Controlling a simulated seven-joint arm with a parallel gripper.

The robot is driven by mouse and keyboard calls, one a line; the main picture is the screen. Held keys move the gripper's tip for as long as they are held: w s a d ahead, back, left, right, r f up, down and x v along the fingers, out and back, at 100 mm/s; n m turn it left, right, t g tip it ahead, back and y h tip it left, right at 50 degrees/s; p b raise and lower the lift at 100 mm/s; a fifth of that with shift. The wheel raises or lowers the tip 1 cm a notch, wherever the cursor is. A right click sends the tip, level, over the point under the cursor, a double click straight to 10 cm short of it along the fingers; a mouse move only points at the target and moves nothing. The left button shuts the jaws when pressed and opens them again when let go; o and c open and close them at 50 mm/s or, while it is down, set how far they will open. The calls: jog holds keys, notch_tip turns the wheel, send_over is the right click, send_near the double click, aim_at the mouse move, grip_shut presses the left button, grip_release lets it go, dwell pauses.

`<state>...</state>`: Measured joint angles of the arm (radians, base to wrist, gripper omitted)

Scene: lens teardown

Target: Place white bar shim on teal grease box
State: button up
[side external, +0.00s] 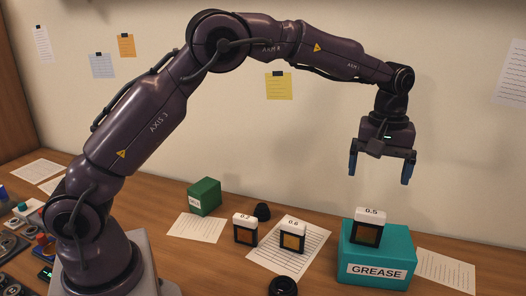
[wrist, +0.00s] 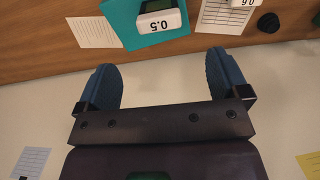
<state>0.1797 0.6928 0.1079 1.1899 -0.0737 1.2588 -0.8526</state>
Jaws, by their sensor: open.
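A shim with a white top bar marked 0.5 (side external: 367,229) stands upright on the teal grease box (side external: 348,252). In the wrist view the same white bar (wrist: 160,25) and teal box (wrist: 122,28) show at the top, upside down. Two similar white-topped shims, one marked 0.2 (side external: 245,231) and one marked 0.6 (side external: 291,237), stand on the table side left of the box. My gripper (side external: 378,177) is open and empty, in the air above the 0.5 shim and apart from it. Its two blue fingers (wrist: 162,62) show wide apart in the wrist view.
A green box (side external: 204,196) and a small dark knob-like piece (side external: 262,211) are behind the shims. A dark round ring (side external: 283,286) lies at the front. Paper sheets (side external: 445,268) lie on the wooden table. Several small parts crowd the left edge. A wall stands behind.

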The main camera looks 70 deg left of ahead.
jog(key=s+a+r+m+t, duration=0.3)
jog(key=s+a+r+m, duration=0.1)
jog(key=s+r, duration=0.8)
jog(key=s+a+f+m+t, duration=0.1)
jog(key=s+f+m, duration=0.1)
jog(key=s, duration=0.7)
jog(key=s+a+f+m+t, duration=0.1)
jog(key=s+m, duration=0.2)
jog(key=s, duration=0.6)
jog(key=shift+s+f+t, duration=0.3)
jog(key=shift+s+f, duration=0.05)
